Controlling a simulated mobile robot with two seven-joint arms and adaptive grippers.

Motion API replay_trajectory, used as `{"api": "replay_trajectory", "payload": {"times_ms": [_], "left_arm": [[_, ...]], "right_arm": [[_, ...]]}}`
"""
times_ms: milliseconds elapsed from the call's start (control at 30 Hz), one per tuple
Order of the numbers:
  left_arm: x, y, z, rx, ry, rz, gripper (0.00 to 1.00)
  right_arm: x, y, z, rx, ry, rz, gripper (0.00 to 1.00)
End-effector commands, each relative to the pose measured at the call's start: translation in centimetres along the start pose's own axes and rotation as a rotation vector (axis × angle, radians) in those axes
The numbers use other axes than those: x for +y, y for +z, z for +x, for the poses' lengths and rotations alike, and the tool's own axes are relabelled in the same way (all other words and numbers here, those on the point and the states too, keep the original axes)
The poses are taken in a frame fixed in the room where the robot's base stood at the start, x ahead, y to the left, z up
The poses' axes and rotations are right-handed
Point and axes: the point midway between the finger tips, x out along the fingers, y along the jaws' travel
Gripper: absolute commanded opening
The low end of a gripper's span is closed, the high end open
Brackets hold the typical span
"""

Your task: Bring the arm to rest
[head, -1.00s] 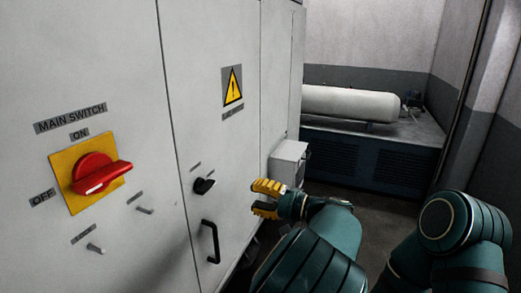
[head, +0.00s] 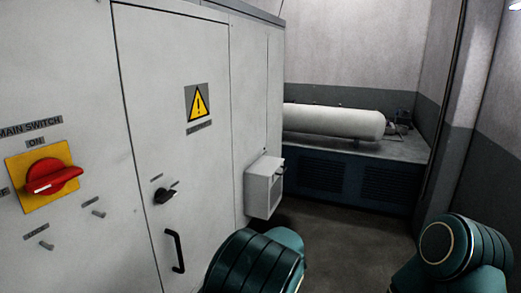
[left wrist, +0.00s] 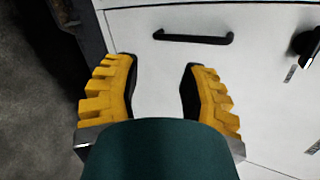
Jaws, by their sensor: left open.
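My left gripper (left wrist: 162,88) shows in the left wrist view with its yellow, black-padded fingers spread apart and nothing between them. Behind the fingers is the pale cabinet face, with a black bar handle (left wrist: 193,38) beyond the fingertips and apart from them. In the head view the teal links of my left arm show at the bottom middle, and its gripper is out of sight. A teal link of my right arm shows at the bottom right; my right gripper is not in view.
The grey cabinet (head: 160,60) fills the left, with a red main switch (head: 50,177), black knob (head: 165,195) and black handle (head: 175,251). A small grey box (head: 262,187) juts from it. A white tank (head: 335,121) lies on a dark base behind. The floor (head: 345,235) between is clear.

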Motion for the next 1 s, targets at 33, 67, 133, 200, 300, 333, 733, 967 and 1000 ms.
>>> {"api": "replay_trajectory", "payload": {"times_ms": [33, 67, 133, 200, 300, 333, 733, 967, 1000], "left_arm": [[2.9, 0.7, 2.4, -0.005, 0.104, 0.033, 0.42], [4.7, 1.0, 3.5, -0.002, 0.169, 0.048, 0.42], [8.8, 2.2, 5.8, 0.004, 0.325, 0.073, 0.42], [13.2, 3.7, 7.5, 0.013, 0.494, 0.081, 0.42], [19.6, 6.2, 8.7, 0.034, 0.757, 0.048, 0.42], [21.3, 7.0, 8.7, 0.042, 0.835, 0.025, 0.42], [30.7, 13.9, 5.4, 0.129, 1.412, -0.578, 0.42], [30.4, 15.6, 5.6, 0.135, 1.418, -0.769, 0.42], [30.4, 15.7, 5.6, 0.135, 1.417, -0.778, 0.42]], "right_arm": [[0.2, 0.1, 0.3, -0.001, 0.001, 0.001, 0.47], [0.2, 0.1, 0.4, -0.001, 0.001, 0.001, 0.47], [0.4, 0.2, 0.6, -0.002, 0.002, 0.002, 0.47], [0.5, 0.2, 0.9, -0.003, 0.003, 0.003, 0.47], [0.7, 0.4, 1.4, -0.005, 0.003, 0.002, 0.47], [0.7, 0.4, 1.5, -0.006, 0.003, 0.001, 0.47], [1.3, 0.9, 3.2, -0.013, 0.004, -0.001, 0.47], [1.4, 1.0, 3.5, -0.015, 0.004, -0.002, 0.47], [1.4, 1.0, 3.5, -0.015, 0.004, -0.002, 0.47]]}}
